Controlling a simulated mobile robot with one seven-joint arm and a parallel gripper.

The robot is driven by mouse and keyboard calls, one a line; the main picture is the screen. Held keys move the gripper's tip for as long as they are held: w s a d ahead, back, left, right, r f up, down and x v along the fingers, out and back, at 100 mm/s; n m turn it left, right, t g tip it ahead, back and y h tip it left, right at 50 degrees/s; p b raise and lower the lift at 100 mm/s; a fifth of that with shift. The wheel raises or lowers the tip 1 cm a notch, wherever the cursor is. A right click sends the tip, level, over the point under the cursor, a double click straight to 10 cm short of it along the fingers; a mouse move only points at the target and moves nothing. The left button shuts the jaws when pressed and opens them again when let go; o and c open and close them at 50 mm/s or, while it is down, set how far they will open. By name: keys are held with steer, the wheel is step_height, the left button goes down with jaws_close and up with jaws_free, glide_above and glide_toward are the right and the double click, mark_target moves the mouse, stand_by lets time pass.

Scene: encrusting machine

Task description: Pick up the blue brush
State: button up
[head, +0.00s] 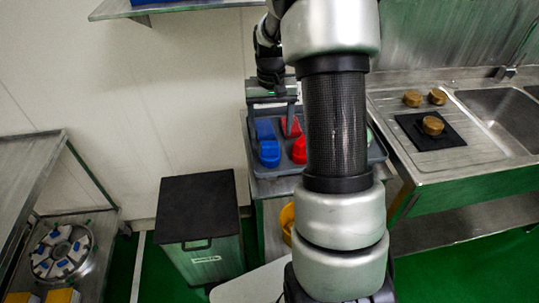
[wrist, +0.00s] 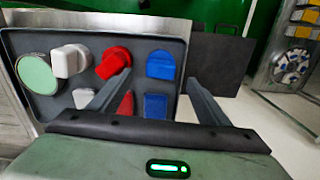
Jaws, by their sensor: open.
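Two blue pieces lie on a grey tray (wrist: 215,22): a rounded one (wrist: 160,65) and a rectangular one (wrist: 155,106). I cannot tell which is the blue brush, or whether they are parts of one. In the head view the rounded piece (head: 269,153) is nearer and the other (head: 265,129) is towards the wall. My gripper (wrist: 159,77) is open and empty above the tray. In the wrist view its fingers appear on either side of the blue pieces, with the left finger overlapping the red pieces. In the head view my gripper (head: 273,96) is at the tray's wall-side edge.
Red pieces (wrist: 113,61), white pieces (wrist: 70,60) and a pale green round item (wrist: 38,74) share the tray. A dark-lidded bin (head: 198,205) stands to the left. A sink counter (head: 475,150) with several brown round items is to the right. A shelf (head: 165,8) is above.

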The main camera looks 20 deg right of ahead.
mark_target(270, 143)
step_height(270, 143, down, 9)
steer(key=shift+w+r, duration=0.1)
steer(key=c, duration=1.2)
